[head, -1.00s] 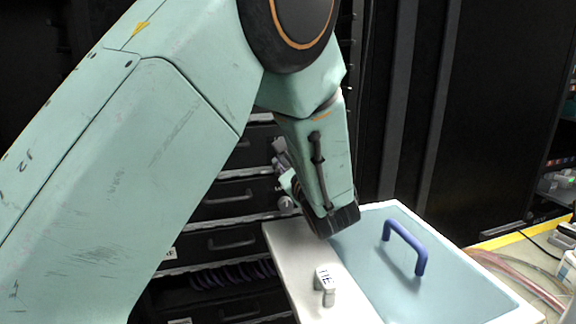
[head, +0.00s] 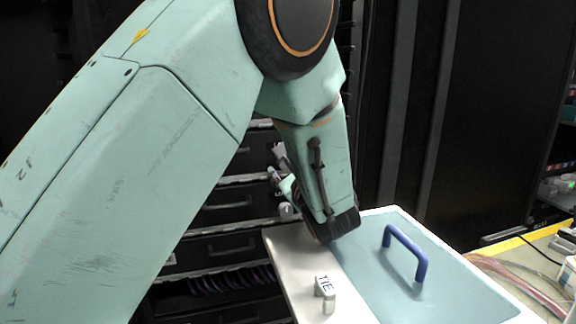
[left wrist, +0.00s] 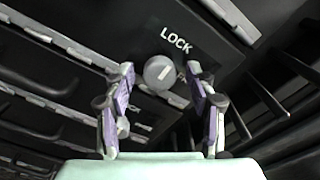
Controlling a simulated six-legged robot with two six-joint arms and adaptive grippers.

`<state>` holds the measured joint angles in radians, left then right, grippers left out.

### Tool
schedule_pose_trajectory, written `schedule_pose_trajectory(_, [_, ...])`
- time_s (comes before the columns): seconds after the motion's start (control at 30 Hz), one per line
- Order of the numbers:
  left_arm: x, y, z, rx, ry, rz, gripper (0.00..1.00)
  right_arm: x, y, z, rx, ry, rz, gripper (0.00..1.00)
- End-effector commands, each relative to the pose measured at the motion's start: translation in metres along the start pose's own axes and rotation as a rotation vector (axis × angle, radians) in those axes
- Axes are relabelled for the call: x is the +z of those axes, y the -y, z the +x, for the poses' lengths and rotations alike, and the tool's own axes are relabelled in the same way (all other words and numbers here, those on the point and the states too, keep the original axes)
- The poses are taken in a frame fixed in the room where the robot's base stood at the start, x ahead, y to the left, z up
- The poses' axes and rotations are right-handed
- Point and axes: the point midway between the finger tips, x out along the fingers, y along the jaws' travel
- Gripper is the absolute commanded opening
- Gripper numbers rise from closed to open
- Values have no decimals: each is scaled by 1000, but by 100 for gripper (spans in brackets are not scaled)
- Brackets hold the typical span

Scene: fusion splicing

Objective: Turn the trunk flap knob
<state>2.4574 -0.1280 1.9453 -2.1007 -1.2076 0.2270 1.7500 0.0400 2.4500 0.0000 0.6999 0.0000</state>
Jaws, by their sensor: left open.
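The knob (left wrist: 159,73) is a round grey disc with a pale line mark, set in a dark panel beside the white word LOCK in the left wrist view. My left gripper (left wrist: 162,85) is open, with its purple-lined fingers on either side of the knob. I cannot tell whether the fingers touch it. In the head view the left gripper (head: 279,178) shows partly behind my wrist, in front of the dark drawer rack. A small grey round piece (head: 286,210) shows just below the gripper there. My right gripper is not in view.
A pale tray with a light blue surface (head: 450,275) and a blue handle (head: 407,250) stands at the lower right. A white block marked TIE (head: 325,287) sits on its left strip. Dark drawers with handles (head: 232,244) fill the background behind my arm.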

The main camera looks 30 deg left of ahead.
Motion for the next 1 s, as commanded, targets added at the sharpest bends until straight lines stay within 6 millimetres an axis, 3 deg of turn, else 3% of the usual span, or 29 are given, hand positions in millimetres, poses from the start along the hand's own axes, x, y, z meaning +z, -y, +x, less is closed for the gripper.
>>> schedule_pose_trajectory(0.6, [76,52,0,0,1,-3,56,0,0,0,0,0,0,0])
schedule_pose_trajectory(1.0, [82,57,0,0,0,0,56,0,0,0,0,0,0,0])
